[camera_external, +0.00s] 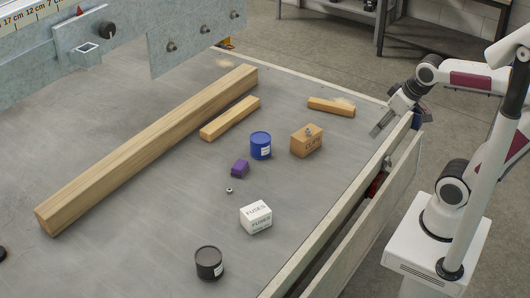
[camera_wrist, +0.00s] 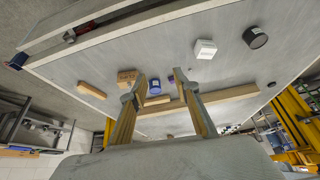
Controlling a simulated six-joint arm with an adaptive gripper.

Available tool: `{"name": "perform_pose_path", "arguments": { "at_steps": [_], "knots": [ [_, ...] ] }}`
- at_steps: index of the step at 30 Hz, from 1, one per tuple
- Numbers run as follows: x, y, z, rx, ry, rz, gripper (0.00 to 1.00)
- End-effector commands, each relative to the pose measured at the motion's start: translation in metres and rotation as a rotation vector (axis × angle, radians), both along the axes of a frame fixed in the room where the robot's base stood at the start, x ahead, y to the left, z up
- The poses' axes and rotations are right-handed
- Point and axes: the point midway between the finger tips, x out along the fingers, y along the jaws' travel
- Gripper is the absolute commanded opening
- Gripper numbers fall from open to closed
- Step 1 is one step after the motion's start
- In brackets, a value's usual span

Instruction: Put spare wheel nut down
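A small metal nut (camera_external: 229,190) lies on the grey trailer bed (camera_external: 130,225), between the purple block and the white fuses box. Another small nut-like metal piece (camera_external: 308,131) sits on top of the cardboard box (camera_external: 306,144). My gripper (camera_external: 378,129) is over the right edge of the bed, well to the right of both. In the wrist view my gripper (camera_wrist: 160,78) has its two fingers spread, with nothing held between them.
A long timber beam (camera_external: 150,146) and two short wood pieces (camera_external: 230,119) (camera_external: 331,107) lie on the bed. A blue can (camera_external: 260,146), purple block (camera_external: 240,169), white fuses box (camera_external: 256,217) and black can (camera_external: 209,263) stand there. The front left of the bed is mostly clear.

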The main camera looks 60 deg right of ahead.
Motion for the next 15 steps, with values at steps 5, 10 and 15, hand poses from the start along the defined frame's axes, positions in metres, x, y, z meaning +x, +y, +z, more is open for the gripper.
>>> {"name": "perform_pose_path", "arguments": {
  "at_steps": [5,10,15],
  "knots": [
    [-0.031,0.009,-0.011,-0.003,-0.018,0.037,0.31],
    [-0.049,0.013,-0.021,-0.004,-0.026,0.059,0.31],
    [-0.056,0.015,-0.025,-0.005,-0.029,0.069,0.31]
  ]
}}
